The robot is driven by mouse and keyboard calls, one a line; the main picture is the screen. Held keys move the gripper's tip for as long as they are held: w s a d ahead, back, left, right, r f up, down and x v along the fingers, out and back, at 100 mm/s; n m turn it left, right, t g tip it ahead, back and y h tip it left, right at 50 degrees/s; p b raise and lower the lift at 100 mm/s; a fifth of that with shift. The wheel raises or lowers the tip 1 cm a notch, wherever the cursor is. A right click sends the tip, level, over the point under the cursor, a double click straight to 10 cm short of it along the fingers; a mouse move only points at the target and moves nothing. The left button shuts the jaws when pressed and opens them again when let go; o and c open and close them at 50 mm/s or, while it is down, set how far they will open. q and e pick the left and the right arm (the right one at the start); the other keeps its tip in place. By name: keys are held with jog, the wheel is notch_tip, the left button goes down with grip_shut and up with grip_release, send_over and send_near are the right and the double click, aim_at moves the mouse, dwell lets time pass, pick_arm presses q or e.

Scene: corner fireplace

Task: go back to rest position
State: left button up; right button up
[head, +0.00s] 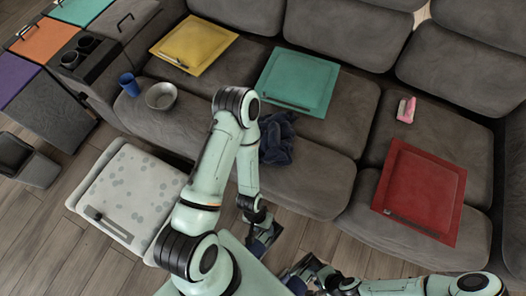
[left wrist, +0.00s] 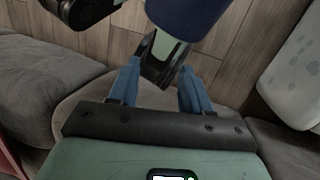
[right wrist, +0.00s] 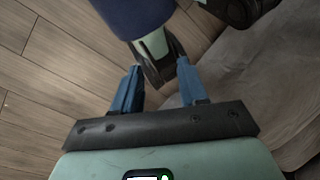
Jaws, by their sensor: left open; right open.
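My left gripper (head: 262,240) hangs in front of the sofa, low over the wooden floor, at the end of the arm that crosses the middle of the head view. My right gripper (head: 302,276) is just to its right, close to the bottom edge. In the left wrist view, the left gripper's (left wrist: 157,72) blue fingers stand apart. In the right wrist view, the right gripper's (right wrist: 160,72) blue fingers also stand apart. Neither gripper holds a thing. Dark parts of my own body show beyond the fingers in both wrist views.
The grey sofa (head: 315,178) carries yellow (head: 193,42), teal (head: 298,80) and red (head: 420,190) square boards, a grey bowl (head: 161,96), a blue cup (head: 129,85), a dark cloth (head: 278,143) and a pink item (head: 406,109). A spotted white ottoman (head: 128,195) stands left of my arm.

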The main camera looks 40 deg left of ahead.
pick_arm(q)
notch_tip(320, 180, up, 10)
jog(key=w+p, duration=0.2)
jog(key=p, duration=0.8)
jog(key=shift+r+p, duration=0.25)
jog(key=shift+p, duration=0.15)
jog(key=shift+s+f, duration=0.1)
jog(key=shift+s, duration=0.15)
jog(key=shift+c, duration=0.5)
jog(key=shift+a, duration=0.1)
